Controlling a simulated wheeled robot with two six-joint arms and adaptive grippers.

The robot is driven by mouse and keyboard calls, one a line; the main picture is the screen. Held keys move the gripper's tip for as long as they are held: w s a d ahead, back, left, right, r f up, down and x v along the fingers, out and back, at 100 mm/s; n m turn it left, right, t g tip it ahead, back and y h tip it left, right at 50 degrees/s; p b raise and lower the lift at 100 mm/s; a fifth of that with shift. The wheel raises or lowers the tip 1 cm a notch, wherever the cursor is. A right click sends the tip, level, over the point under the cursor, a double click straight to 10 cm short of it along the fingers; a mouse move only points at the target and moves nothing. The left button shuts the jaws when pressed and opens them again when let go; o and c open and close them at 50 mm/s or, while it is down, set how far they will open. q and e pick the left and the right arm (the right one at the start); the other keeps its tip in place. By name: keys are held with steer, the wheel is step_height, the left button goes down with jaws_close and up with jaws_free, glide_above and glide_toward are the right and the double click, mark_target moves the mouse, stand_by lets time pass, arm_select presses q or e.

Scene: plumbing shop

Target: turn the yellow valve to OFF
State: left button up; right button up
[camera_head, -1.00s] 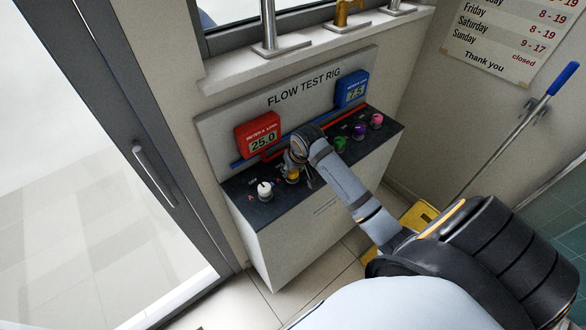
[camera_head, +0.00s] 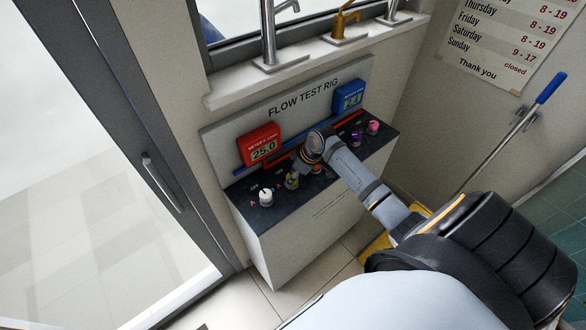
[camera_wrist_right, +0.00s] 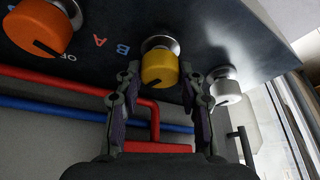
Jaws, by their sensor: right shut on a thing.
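The yellow valve (camera_wrist_right: 159,68) is a round knob on the dark top of the flow test rig, with a dark mark at its lower edge in the right wrist view. In the head view the yellow valve (camera_head: 291,182) is mostly covered by my gripper. My right gripper (camera_wrist_right: 160,82) has one finger on each side of the yellow knob and is shut on it. In the head view my right gripper (camera_head: 297,174) reaches over the rig from the right. I cannot read an OFF label beside this valve. My left gripper is not in view.
A white knob (camera_head: 266,198) stands close beside the yellow one; an orange knob (camera_wrist_right: 40,27) is on its other side. Purple (camera_head: 357,138) and pink (camera_head: 373,127) knobs stand farther right. Behind are a red meter (camera_head: 260,146) reading 25.0 and a blue meter (camera_head: 349,97).

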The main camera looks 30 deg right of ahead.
steer(key=shift+n+g+y+b, duration=0.3)
steer(key=shift+n+g+y, duration=0.15)
steer(key=shift+n, duration=1.15)
steer(key=o, duration=1.2)
steer(key=shift+d+r, duration=0.1)
steer(key=v, duration=1.1)
steer(key=shift+d+r, duration=0.15)
steer(key=shift+r, duration=0.2)
